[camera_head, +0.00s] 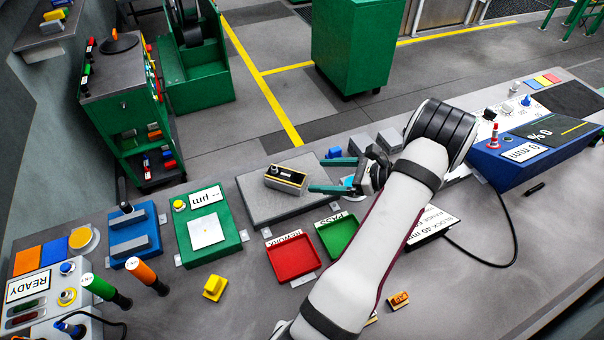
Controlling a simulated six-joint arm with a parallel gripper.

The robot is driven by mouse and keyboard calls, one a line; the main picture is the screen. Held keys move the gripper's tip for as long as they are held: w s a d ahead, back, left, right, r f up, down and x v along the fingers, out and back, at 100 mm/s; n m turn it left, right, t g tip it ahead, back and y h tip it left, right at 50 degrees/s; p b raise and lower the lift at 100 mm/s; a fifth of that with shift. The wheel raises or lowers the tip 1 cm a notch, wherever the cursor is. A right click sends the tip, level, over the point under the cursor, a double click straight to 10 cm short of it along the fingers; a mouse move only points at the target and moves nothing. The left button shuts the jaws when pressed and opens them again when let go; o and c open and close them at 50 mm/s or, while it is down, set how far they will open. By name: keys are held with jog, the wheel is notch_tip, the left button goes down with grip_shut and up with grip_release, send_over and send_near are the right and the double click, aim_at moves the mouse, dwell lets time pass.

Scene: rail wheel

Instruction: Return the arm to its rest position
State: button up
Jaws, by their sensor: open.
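My arm (385,220) reaches from the bottom of the view up over the bench and bends at a dark joint near the upper right. My gripper (312,174) points left, with its two teal fingers spread apart and nothing seen between them. It is above the right part of a grey plate (262,205).
A red tray (292,258) and a green tray (338,234) lie in front of the plate. A green gauge box (210,236) and a blue fixture (135,232) stand left. A blue console (535,148) stands right, with a cable on the bench. Front centre-left bench is mostly clear.

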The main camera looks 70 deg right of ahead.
aim_at(299, 176)
jog(key=v, duration=0.2)
jog(key=shift+s+r, duration=0.1)
jog(key=shift+s, duration=0.25)
jog(key=shift+w, duration=0.1)
jog(key=x, duration=1.2)
jog(key=shift+a, duration=0.1)
notch_tip(299, 176, up, 4)
jog(key=shift+f, duration=0.15)
jog(key=shift+s+r, duration=0.75)
jog(key=shift+s, duration=0.1)
jog(key=shift+s+r, duration=0.15)
jog(key=shift+s, duration=0.1)
